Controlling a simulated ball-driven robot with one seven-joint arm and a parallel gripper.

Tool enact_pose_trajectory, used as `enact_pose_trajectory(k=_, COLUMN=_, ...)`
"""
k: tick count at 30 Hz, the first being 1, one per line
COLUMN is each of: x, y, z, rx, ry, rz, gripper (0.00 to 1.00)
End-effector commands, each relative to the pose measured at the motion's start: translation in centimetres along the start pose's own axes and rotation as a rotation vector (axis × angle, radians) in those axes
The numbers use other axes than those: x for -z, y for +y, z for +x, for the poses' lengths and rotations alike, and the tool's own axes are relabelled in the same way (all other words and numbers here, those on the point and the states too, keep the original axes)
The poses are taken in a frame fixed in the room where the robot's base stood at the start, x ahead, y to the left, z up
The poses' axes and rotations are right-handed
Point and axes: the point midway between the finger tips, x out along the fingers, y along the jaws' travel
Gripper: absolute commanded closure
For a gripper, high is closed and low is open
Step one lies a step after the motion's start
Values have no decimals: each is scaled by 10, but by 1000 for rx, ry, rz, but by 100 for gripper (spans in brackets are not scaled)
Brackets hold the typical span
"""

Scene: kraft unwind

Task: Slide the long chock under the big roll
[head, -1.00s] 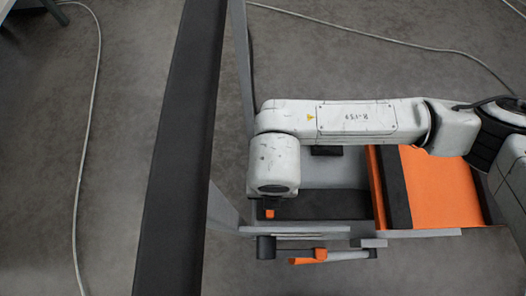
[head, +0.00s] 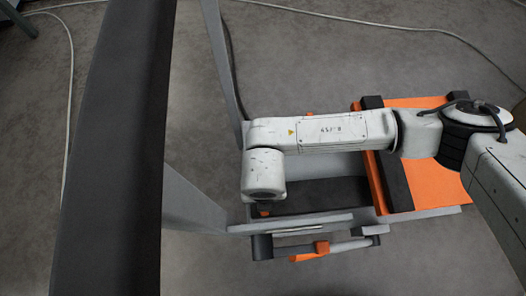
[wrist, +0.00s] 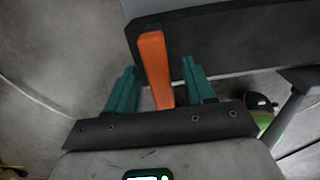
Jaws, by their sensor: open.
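In the wrist view my gripper (wrist: 159,66) is open, its two teal fingers apart. A narrow orange bar (wrist: 154,62) lies between them, in front of a dark panel (wrist: 245,38). I cannot tell whether the bar is part of the long chock. In the head view my gripper (head: 264,205) points down over a dark tray-like surface (head: 325,193), mostly hidden by my wrist. A small orange bit shows just under it. I cannot make out the big roll in any view.
A long dark beam (head: 115,150) crosses the left of the head view beside grey frame posts (head: 190,203). An orange panel with black strips (head: 437,183) is at the right. A pale cable (head: 68,100) crosses the floor.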

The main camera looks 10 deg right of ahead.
Motion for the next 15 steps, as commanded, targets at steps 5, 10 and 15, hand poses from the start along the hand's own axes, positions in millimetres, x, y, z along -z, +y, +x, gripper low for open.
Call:
enact_pose_trajectory(k=5, x=0, y=0, z=1, rx=0, ry=0, rz=0, gripper=47)
enact_pose_trajectory(k=10, x=0, y=0, z=1, rx=0, ry=0, rz=1, gripper=53)
enact_pose_trajectory(k=15, x=0, y=0, z=1, rx=0, ry=0, rz=1, gripper=69)
